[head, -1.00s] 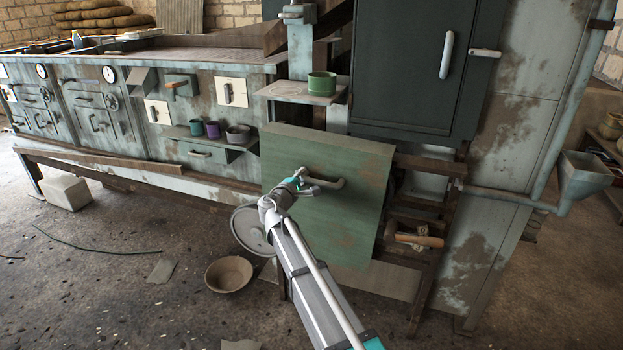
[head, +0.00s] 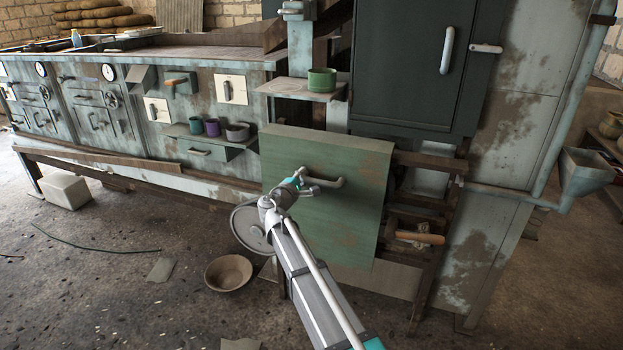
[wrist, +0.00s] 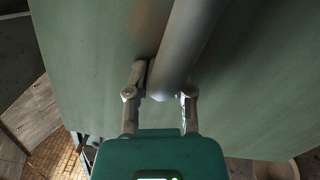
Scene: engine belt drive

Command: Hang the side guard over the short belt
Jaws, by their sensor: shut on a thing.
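The side guard (head: 345,215) is a green, worn, roughly square panel with a grey bar handle on its face. It stands upright against the right part of the machine frame; whether it hangs on anything is hidden behind it. My gripper (head: 304,181) is shut on the guard's handle near its left end. In the wrist view my gripper (wrist: 160,92) has its fingers on both sides of the grey handle (wrist: 185,45), with the green panel (wrist: 90,50) behind. A grey wheel (head: 249,229) shows partly past the guard's lower left edge. The short belt is not visible.
A small shelf with a green cup (head: 322,80) is just above the guard. A dark cabinet (head: 412,65) is above right. A wooden-handled tool (head: 419,237) lies right of the guard. A brown bowl (head: 228,272) sits on the floor at lower left.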

